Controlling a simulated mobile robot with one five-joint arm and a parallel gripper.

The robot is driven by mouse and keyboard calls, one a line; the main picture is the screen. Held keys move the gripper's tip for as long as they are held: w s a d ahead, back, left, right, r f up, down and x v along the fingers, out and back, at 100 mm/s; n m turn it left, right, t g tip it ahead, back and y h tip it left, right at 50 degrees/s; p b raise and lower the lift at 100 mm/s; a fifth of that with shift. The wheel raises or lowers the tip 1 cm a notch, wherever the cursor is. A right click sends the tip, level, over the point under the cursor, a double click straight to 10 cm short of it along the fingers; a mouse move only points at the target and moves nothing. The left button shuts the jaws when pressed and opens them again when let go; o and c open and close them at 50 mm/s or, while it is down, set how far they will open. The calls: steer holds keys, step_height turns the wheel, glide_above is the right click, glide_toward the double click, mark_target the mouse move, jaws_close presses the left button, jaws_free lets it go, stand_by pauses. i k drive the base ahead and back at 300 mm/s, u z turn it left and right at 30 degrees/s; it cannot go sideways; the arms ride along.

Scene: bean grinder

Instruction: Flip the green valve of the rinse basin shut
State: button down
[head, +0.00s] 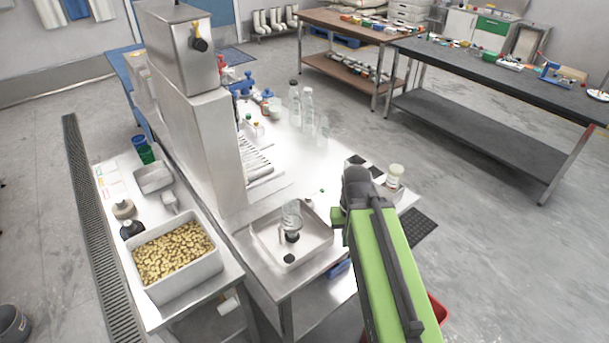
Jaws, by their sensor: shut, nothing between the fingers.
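The rinse basin (262,256) is a shallow metal tray on the near end of the metal counter. A glass vessel with a dark base stands inside it, and a dark round spot shows on its floor. A small green tip on a thin stem (322,190) shows just behind the basin's back right corner. It may be the green valve, but it is too small to tell how it is turned. My green arm comes up from the lower right and ends in a dark joint right of the basin. My gripper's fingers do not show; the arm hides what is behind it.
A bin of beans (175,285) stands left of the basin. A tall metal machine (205,130) rises behind it. Clear bottles (307,108) and a small jar (396,175) stand on the counter. A dark workbench (500,75) is at the right, with open floor between.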

mark_target(308, 197)
steer(key=z, duration=0.15)
steer(key=i, duration=0.15)
steer(key=u, duration=0.9)
steer(key=k, duration=0.25)
steer(key=u, duration=0.5)
steer(key=i, duration=0.5)
